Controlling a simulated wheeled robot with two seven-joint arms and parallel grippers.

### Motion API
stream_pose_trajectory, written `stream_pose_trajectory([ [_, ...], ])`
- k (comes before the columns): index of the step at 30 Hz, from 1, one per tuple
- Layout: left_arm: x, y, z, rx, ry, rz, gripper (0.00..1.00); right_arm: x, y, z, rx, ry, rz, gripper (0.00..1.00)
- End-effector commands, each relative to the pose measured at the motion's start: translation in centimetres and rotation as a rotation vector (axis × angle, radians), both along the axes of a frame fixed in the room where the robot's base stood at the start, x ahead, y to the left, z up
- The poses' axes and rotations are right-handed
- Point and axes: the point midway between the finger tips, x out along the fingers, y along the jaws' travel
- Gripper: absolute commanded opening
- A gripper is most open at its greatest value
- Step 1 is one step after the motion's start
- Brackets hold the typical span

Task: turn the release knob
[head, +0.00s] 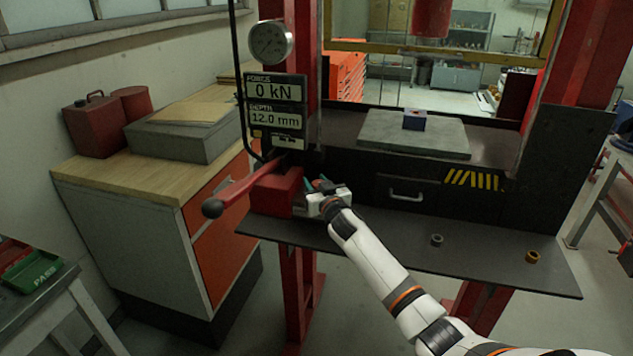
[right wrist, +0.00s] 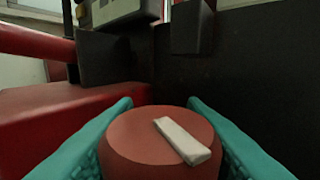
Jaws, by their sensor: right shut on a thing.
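The release knob (right wrist: 150,150) is a round red knob with a raised white bar on its face, which runs slantwise from upper left to lower right in the right wrist view. My right gripper (head: 318,186) has its teal fingers on both sides of the knob and is shut on it. In the head view the gripper is beside the red pump block (head: 275,192), and I cannot make out the knob there. My left gripper is not in view.
A red lever (head: 245,187) with a black ball end sticks out left of the block. The display (head: 277,105) reads 0 kN and 12.0 mm. A small block (head: 414,120) sits on the grey plate (head: 385,140). Two small rings lie on the front shelf (head: 480,268).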

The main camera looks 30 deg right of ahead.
Motion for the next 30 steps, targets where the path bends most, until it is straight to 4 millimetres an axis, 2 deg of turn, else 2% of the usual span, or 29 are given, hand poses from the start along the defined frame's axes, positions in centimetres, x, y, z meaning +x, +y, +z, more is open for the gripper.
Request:
stream_pose_trajectory([
  [3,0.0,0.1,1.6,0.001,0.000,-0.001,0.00,0.0,-0.1,0.5,-0.004,0.005,0.065,0.15],
  [10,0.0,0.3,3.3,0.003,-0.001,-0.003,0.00,0.0,0.1,0.4,-0.006,0.004,0.224,0.15],
  [21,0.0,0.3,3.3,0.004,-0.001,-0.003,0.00,0.0,0.6,0.1,-0.003,0.002,0.419,0.15],
  [30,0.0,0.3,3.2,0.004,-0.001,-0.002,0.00,0.0,0.8,0.0,0.000,0.001,0.467,0.15],
])
